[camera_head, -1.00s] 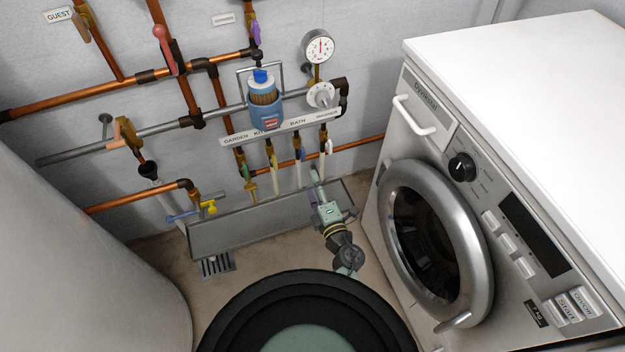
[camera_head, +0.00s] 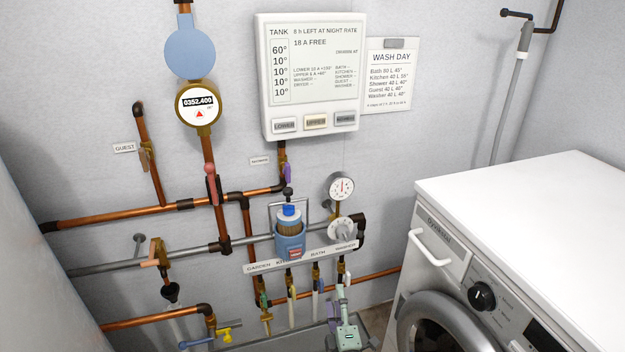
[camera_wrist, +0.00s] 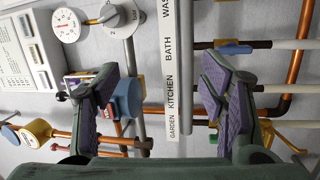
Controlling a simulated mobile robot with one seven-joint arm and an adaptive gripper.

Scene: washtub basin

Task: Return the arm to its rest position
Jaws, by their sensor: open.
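My gripper (camera_head: 341,294) is at the bottom of the head view, in front of the wall pipes below the label strip. In the wrist view my gripper (camera_wrist: 160,88) shows two green fingers with purple ribbed pads, spread wide apart. Nothing is held between them. Behind the gap are the label strip (camera_wrist: 172,82) reading garden, kitchen, bath and washer, and the pipes. Most of my arm is below the head view's edge.
The washing machine (camera_head: 520,220) stands close at right. A blue filter (camera_head: 290,238), pressure gauge (camera_head: 341,187), brass-ringed meter (camera_head: 199,105) and copper pipes project from the wall. The tank panel (camera_head: 311,75) and wash day notice (camera_head: 389,75) hang above.

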